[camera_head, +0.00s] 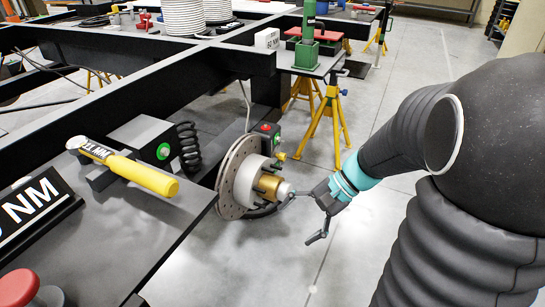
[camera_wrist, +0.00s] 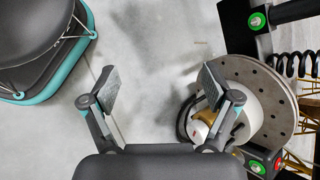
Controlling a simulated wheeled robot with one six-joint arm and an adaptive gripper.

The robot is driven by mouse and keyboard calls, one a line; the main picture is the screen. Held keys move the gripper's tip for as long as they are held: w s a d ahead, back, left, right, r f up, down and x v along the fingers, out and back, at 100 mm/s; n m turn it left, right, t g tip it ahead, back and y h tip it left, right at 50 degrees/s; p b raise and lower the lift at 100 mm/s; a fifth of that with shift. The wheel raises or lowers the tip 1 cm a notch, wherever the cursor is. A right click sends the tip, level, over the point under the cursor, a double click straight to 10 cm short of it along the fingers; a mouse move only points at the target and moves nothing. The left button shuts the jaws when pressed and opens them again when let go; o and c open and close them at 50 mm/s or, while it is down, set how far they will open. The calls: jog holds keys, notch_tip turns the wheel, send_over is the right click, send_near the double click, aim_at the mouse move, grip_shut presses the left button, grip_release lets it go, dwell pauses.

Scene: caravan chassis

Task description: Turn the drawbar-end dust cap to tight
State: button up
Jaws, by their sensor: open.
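A brake disc (camera_head: 234,178) on the chassis side carries a hub with a brass-coloured part (camera_head: 268,186) and a pale, rounded dust cap (camera_head: 284,192) at its outer end. My gripper (camera_head: 306,217) is open and empty to the right of the cap, one finger close to the cap's end and the other lower and farther out. In the wrist view my gripper (camera_wrist: 163,90) is spread wide over bare floor. The cap (camera_wrist: 203,116) lies behind the right finger there, partly hidden, so contact cannot be told. The disc (camera_wrist: 262,105) shows beyond it.
A black box with a red button (camera_head: 265,128) is behind the disc. Yellow stands (camera_head: 325,115) are farther back. Floor right of the disc is clear.

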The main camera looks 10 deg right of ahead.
jog(key=w+d+f+m+t+y, duration=0.4)
jog(key=w+d+f+m+y, duration=0.15)
jog(key=w+m, duration=0.2)
jog(key=m+t, duration=0.7)
send_near(284, 191)
jog(key=d+f, duration=0.2)
jog(key=d, duration=0.3)
jog(key=shift+n, duration=0.25)
jog(key=x, duration=0.9)
jog(key=s+x, duration=0.1)
jog(key=x, duration=0.3)
jog(key=shift+w+a+f, duration=0.15)
jog(key=shift+a, duration=0.3)
jog(key=c, duration=1.2)
